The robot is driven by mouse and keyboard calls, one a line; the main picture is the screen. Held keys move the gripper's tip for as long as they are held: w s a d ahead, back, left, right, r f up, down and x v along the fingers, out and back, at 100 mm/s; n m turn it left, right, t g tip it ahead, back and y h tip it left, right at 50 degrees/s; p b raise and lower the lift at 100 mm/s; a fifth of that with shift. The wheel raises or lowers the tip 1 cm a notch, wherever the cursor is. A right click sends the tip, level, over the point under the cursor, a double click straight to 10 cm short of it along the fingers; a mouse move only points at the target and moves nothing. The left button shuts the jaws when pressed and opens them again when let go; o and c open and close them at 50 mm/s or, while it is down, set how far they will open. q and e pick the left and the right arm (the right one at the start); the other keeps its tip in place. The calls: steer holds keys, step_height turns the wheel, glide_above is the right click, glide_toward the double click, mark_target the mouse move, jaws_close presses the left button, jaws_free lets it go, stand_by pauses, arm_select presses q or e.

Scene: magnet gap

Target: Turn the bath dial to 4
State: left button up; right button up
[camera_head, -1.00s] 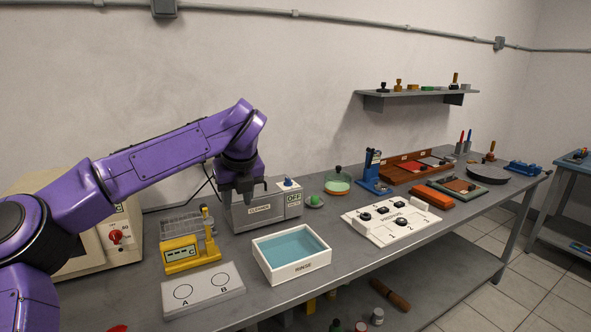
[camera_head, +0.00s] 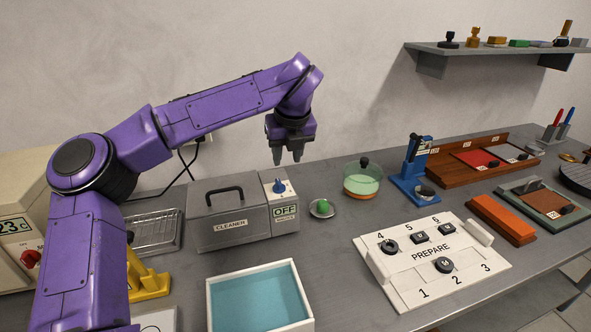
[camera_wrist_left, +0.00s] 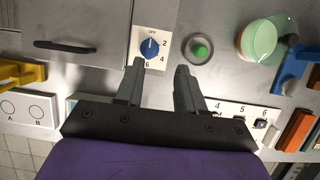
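The bath dial is a blue knob (camera_head: 279,186) on a white plate on top of the grey CLEANER box (camera_head: 222,217), at its right end. In the left wrist view the dial (camera_wrist_left: 150,48) has OFF, 2, 4 and 6 around it, and its pointer is at OFF. The small display (camera_head: 285,211) on the box's front reads OFF. My left gripper (camera_head: 288,159) is open and empty, above the dial and not touching it. In the left wrist view its fingers (camera_wrist_left: 160,70) point toward the dial plate, with a gap between them. My right gripper is not in view.
A green button (camera_head: 323,206) on a round base and a green-and-orange lidded dish (camera_head: 362,180) stand right of the box. The RINSE tray (camera_head: 212,300) is in front. The white PREPARE board (camera_head: 400,290) lies front right. A wall shelf (camera_head: 490,52) is at upper right.

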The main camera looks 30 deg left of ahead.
mark_target(279, 182)
arm_select(q)
steer(key=s+f, duration=0.1)
steer(key=a+f, duration=0.1)
steer(key=f, duration=0.1)
steer(key=s+a+f+p, duration=0.1)
steer(key=shift+s+a+f, duration=0.15)
steer(key=shift+s+f, duration=0.2)
steer(key=shift+f, duration=0.05)
steer(key=w+f, duration=0.3)
steer(key=shift+w+a+f, duration=0.15)
steer(key=shift+w+f, duration=0.05)
steer(key=shift+s+r, duration=0.35)
steer(key=shift+s, duration=0.15)
steer(key=c, duration=0.5)
jaws_close()
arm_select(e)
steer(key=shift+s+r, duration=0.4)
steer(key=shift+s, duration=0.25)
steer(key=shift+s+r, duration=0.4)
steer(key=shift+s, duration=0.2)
